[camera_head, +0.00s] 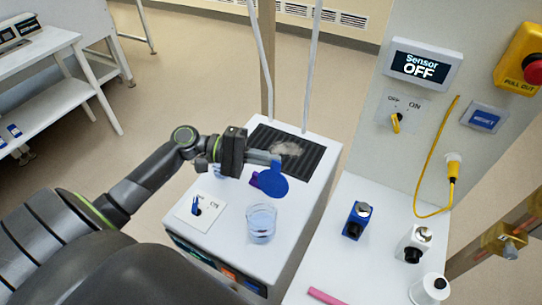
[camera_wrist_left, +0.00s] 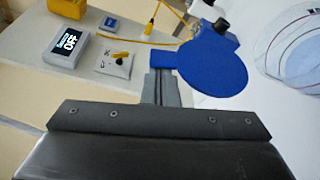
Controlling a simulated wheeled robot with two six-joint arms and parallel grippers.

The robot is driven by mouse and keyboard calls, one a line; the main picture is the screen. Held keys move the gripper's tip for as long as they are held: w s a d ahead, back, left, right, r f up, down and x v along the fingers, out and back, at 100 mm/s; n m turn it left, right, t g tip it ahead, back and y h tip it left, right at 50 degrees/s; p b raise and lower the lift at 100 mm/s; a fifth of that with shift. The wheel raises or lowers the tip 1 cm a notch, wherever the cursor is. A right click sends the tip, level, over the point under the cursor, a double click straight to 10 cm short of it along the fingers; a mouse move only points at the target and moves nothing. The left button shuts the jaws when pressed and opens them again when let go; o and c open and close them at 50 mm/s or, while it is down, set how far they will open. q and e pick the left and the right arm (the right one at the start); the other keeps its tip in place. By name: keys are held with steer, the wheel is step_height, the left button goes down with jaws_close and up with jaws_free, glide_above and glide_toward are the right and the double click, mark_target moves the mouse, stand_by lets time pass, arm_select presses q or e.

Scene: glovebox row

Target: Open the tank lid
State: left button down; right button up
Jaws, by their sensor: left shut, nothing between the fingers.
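A round blue lid with a short tab (camera_head: 273,184) stands at a tilt over the white tank cabinet (camera_head: 285,240), behind a clear glass vessel (camera_head: 261,224). In the left wrist view the blue lid (camera_wrist_left: 208,62) faces me, with its tab at the fingertips. My left gripper (camera_head: 272,158) is shut and empty, right beside the tab; I cannot tell whether they touch. The left wrist view shows its closed fingers (camera_wrist_left: 160,88). A dark purple patch (camera_head: 256,180) shows at the lid's left edge.
A dark grooved mat (camera_head: 318,160) with a pale heap lies behind the lid. A blue switch (camera_head: 196,205) is at the front left. On the right bench (camera_head: 335,265) stand a blue block (camera_head: 357,220) and white fittings. The sensor display (camera_head: 423,64) reads OFF. Two thin white posts rise behind.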

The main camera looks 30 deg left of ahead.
arm_select(q)
steer(key=shift+s+r, duration=0.15)
steer(key=shift+s, duration=0.1)
steer(key=shift+w, duration=0.1)
steer(key=b+v, duration=0.1)
steer(key=v, duration=1.6)
steer(key=shift+s+a+b, duration=0.2)
steer(key=shift+s+b, duration=0.1)
steer(key=shift+b, duration=0.1)
